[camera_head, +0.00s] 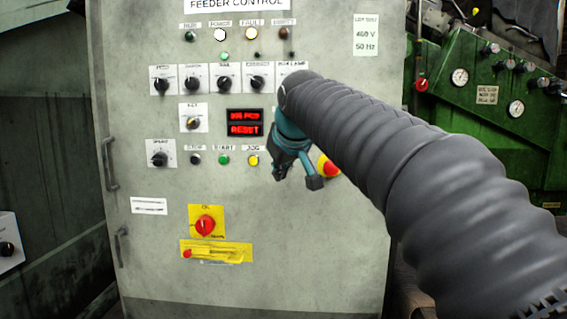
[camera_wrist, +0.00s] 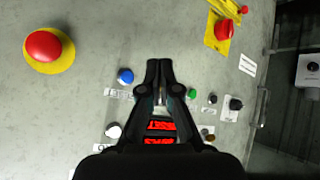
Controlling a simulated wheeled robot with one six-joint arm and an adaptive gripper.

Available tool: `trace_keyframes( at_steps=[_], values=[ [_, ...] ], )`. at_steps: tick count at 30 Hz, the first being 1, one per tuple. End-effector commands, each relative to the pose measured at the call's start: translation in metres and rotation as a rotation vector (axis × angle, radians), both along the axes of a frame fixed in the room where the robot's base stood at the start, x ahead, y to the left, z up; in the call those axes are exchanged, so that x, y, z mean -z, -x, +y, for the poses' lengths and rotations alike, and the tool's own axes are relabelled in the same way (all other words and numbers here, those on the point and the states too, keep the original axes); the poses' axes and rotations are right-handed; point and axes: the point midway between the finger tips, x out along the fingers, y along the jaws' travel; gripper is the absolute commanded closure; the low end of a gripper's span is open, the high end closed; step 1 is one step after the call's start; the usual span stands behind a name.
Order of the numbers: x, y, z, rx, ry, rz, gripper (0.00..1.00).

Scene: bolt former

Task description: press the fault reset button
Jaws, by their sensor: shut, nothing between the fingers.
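The fault reset button is not readable by label. A blue push button (camera_wrist: 125,76) with a small unreadable white label shows in the wrist view, between my fingers and the red emergency stop (camera_wrist: 44,46). In the head view my arm and gripper hide that spot. My gripper (camera_wrist: 159,68) is shut and empty, its tips over the panel just to the right of the blue button in the wrist view. In the head view my gripper (camera_head: 281,172) hangs in front of the panel, right of the yellow jog button (camera_head: 253,160). I cannot tell any contact.
The grey feeder control cabinet (camera_head: 150,265) carries several knobs and lamps. A red display (camera_head: 245,123) reads RESET on its lower line. The emergency stop (camera_head: 329,166) sits close right of my gripper. A red rotary switch (camera_head: 205,225) is lower. A green machine (camera_head: 470,120) stands right.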

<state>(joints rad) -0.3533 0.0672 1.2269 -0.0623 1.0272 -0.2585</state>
Motion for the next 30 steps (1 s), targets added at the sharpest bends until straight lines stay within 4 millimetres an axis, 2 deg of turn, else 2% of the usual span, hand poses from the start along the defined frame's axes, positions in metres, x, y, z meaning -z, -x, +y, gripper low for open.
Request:
trace_keyframes(
  at_steps=[18,24,30],
  values=[
    [-0.004,-0.069,-0.003,0.002,-0.001,0.001,1.00],
    [-0.002,-0.082,-0.003,0.001,0.000,0.001,1.00],
    [0.000,-0.085,-0.003,0.001,-0.001,0.000,1.00]
  ],
)
